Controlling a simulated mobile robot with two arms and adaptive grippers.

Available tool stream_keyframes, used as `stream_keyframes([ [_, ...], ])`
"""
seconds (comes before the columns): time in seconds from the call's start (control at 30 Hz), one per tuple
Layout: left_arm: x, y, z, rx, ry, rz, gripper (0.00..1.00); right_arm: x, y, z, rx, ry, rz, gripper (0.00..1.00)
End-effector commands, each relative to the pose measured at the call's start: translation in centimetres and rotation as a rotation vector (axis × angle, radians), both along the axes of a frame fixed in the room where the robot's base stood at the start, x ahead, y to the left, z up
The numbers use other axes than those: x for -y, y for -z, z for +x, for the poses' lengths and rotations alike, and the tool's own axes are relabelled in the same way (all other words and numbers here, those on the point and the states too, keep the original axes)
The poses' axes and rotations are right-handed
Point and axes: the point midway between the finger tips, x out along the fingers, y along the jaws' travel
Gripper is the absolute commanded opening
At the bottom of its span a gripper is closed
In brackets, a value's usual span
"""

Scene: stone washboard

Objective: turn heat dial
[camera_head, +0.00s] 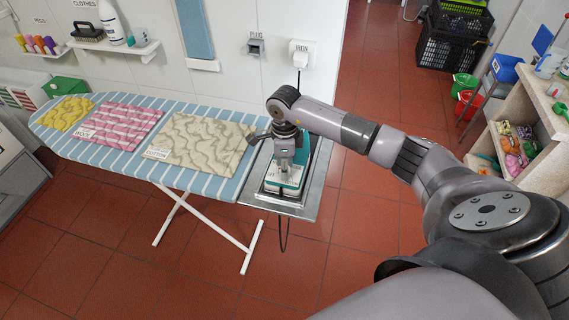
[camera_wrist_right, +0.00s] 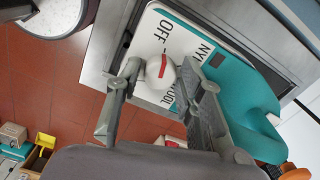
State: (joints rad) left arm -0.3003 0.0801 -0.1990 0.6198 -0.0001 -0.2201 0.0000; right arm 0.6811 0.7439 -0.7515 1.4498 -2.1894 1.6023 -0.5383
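The iron (camera_head: 287,176) has a teal handle and a white plate, and sits on a metal rest at the right end of the ironing board. In the right wrist view its white dial plate (camera_wrist_right: 160,27) reads OFF, NYL and part of WOOL. The round white heat dial (camera_wrist_right: 154,84) has a red mark that lies toward the OFF side. My right gripper (camera_wrist_right: 160,72) is over the plate with its fingers on both sides of the dial. Whether they press on it cannot be told. In the head view the right gripper (camera_head: 289,172) reaches down to the iron. My left gripper is not in view.
The ironing board (camera_head: 222,184) carries yellow, pink and beige cloths. The metal rest (camera_head: 312,206) surrounds the iron. A cord hangs below it. An outlet marked IRON (camera_head: 301,54) is on the wall. Shelves with bins stand at the right. The red floor in front is clear.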

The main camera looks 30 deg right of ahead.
Motion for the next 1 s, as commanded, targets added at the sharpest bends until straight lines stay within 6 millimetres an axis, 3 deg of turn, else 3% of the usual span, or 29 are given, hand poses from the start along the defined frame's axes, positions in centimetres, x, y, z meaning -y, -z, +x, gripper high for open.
stream_keyframes([
  [0.2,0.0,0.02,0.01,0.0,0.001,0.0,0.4,-0.01,0.01,0.01,0.0,0.0,0.0,0.34],
  [0.7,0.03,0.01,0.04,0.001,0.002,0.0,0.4,0.0,-0.06,0.02,0.0,0.0,0.0,0.0],
  [1.0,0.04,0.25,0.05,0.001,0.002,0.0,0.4,0.03,-0.03,0.05,0.001,0.029,-0.001,0.0],
])
